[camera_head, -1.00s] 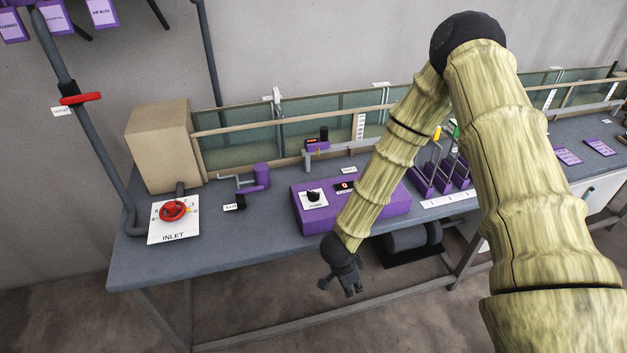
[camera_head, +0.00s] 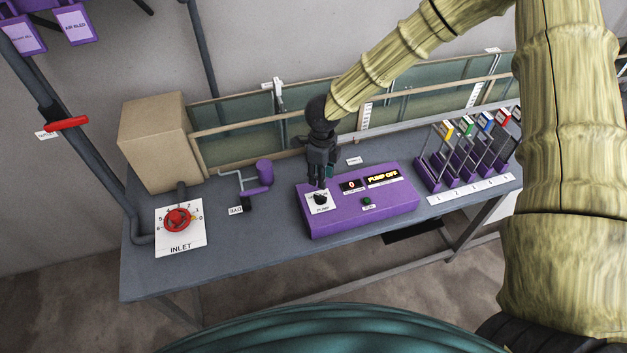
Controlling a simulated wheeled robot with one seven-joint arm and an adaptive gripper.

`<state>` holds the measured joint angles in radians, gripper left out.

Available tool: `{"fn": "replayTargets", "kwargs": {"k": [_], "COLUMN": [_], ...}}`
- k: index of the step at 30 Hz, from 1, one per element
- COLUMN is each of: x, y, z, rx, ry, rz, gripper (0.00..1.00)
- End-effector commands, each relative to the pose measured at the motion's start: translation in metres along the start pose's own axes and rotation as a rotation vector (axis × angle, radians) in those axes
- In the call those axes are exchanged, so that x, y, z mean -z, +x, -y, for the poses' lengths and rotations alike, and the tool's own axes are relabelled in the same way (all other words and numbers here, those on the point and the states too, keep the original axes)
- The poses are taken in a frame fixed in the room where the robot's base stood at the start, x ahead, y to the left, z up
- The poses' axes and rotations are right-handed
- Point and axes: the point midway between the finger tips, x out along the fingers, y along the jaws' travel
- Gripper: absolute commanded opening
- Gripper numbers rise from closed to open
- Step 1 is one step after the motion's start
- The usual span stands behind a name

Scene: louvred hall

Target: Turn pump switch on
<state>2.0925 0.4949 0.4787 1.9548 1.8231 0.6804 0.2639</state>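The pump switch (camera_head: 320,199) is a small black knob on a white plate marked PUMP, at the left end of the top of the purple control box (camera_head: 360,217). The box's display (camera_head: 382,178) reads PUMP OFF, and a smaller display (camera_head: 351,185) beside it shows 0. My gripper (camera_head: 321,185) points down right over the knob, its fingertips at or just above it. I cannot tell whether they touch it. The fingers are dark and small here, and the gap between them is unclear.
A red inlet valve (camera_head: 178,219) sits on a white dial plate at the left. A small green button (camera_head: 367,201) is on the box's front part. Several levers with coloured tags (camera_head: 467,127) stand to the right. A glass-sided flume (camera_head: 240,141) runs behind the box.

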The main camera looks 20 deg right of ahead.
Motion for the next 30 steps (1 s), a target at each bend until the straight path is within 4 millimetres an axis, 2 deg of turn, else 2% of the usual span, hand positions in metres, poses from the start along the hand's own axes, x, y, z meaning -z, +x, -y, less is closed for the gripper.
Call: {"fn": "replayTargets", "kwargs": {"k": [4,8,21,30], "x": [0.003,0.004,-0.006,-0.003], "y": [0.000,0.008,0.065,0.096], "z": [-0.007,-0.013,-0.003,-0.002], "rx": [0.004,0.008,-0.001,0.000], "ry": [-0.003,-0.010,-0.009,-0.007], "rz": [0.005,0.010,-0.001,-0.001], "gripper": [0.33,0.33,0.33,0.33]}}
